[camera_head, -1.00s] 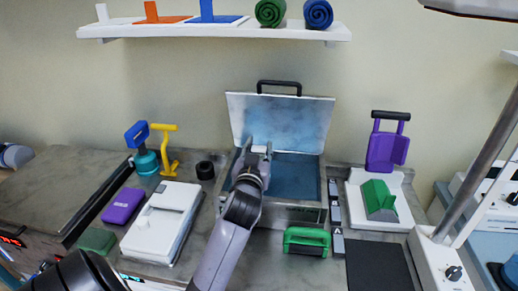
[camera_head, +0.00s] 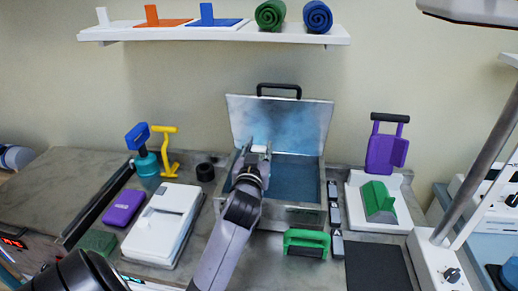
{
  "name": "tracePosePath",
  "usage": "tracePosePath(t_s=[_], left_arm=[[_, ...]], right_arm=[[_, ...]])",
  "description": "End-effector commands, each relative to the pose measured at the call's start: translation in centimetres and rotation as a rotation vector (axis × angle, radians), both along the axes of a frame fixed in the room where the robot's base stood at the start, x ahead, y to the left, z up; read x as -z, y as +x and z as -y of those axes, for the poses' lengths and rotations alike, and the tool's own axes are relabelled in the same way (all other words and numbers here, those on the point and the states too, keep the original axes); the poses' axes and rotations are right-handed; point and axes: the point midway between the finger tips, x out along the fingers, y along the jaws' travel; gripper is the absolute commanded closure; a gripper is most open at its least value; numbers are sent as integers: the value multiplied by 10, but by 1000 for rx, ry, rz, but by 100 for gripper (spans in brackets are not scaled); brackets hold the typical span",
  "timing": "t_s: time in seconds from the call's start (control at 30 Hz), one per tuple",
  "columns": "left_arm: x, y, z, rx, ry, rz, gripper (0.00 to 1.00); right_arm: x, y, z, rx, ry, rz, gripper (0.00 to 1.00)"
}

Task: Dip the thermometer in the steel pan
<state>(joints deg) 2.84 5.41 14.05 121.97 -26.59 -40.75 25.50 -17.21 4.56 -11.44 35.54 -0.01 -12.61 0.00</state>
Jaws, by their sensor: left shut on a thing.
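The steel pan (camera_head: 304,214) stands on the counter near the middle of the view. Its lid (camera_head: 290,122) is raised at the back, with a dark handle on top, and blue water (camera_head: 297,178) shows inside. My left gripper (camera_head: 257,152) is over the left part of the pan's opening, in front of the lid. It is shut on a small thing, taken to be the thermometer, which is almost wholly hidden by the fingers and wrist. I cannot tell whether its tip touches the water. My right gripper is not in view.
A green-handled block (camera_head: 307,238) stands right in front of the pan. A white case (camera_head: 163,226) and a dark round piece (camera_head: 205,172) are to the left. A white tray (camera_head: 362,222) with a green wedge is to the right. A shelf (camera_head: 230,36) hangs above.

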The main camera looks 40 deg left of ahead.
Motion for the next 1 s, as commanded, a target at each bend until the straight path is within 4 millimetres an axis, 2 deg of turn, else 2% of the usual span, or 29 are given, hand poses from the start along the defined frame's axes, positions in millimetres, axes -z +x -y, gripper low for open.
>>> tracePosePath(t_s=[0.03, 0.1, 1.0], left_arm=[[-10, 0, 0, 0, 0, 2, 100], [-16, 0, 0, 0, 0, 2, 100], [-88, 0, 0, 0, 0, 2, 100]], right_arm=[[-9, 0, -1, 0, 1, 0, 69], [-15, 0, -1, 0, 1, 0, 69], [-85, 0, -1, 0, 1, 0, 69]])
